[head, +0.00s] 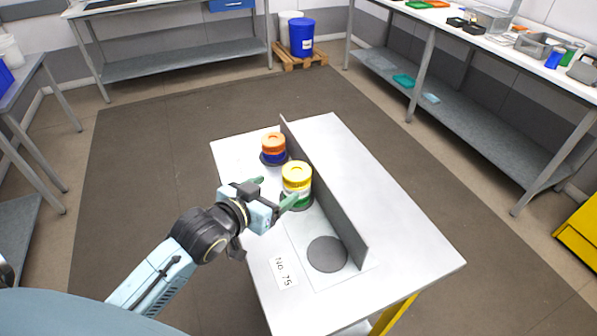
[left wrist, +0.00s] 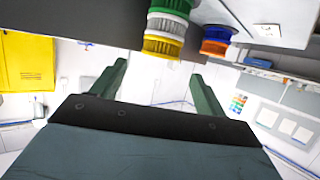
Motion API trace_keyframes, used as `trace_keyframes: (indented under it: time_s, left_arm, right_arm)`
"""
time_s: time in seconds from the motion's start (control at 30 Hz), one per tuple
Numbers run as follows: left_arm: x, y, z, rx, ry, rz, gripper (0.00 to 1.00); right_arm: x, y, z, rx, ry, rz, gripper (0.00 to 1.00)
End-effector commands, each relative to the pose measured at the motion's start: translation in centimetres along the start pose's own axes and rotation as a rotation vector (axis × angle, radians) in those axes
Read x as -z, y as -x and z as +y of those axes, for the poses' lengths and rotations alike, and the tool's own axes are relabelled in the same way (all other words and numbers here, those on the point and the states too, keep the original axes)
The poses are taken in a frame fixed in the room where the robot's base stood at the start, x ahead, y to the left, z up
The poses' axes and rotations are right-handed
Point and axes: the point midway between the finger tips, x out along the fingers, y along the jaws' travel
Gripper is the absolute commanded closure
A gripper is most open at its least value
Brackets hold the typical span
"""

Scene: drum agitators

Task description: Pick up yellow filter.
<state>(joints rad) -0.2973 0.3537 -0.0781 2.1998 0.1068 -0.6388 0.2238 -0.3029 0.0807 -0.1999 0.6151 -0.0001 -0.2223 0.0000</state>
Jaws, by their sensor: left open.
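The yellow filter (head: 296,176) tops a stack with a white part below it and a green part (head: 302,203) at the bottom, on a dark round pad on the table. My left gripper (head: 275,192) is open and empty, close in front of this stack, its green fingers pointing towards it. In the left wrist view, which is upside down, the yellow filter (left wrist: 160,47) shows just beyond the gap between the fingertips (left wrist: 160,72). Whether a finger touches the stack I cannot tell. My right gripper is not in view.
An orange and blue stack (head: 273,147) stands on another pad behind. An upright grey divider (head: 327,195) runs close along the right of both stacks. An empty dark pad (head: 327,254) and a label (head: 284,273) are nearer. The table right of the divider is clear.

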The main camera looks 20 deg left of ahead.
Motion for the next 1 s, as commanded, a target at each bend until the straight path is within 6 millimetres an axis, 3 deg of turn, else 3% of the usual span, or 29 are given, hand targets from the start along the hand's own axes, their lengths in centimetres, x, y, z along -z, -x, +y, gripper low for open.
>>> trace_keyframes:
  time_s: [0.07,0.17,0.47,0.7,1.0]
  left_arm:
    - [0.1,-1.5,0.0,0.000,-0.001,0.002,0.26]
    - [0.0,-2.9,0.0,0.000,0.000,0.001,0.26]
    - [0.2,-5.2,-0.2,0.000,0.000,0.003,0.26]
    - [0.1,-8.4,-0.3,0.000,0.000,0.001,0.26]
    - [0.1,-8.9,-0.3,-0.001,0.000,0.000,0.26]
  right_arm:
    - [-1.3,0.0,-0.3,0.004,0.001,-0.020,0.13]
    - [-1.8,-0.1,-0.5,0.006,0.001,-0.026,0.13]
    - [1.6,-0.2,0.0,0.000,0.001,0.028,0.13]
    - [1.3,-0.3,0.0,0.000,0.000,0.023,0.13]
    - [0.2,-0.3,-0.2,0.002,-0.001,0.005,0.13]
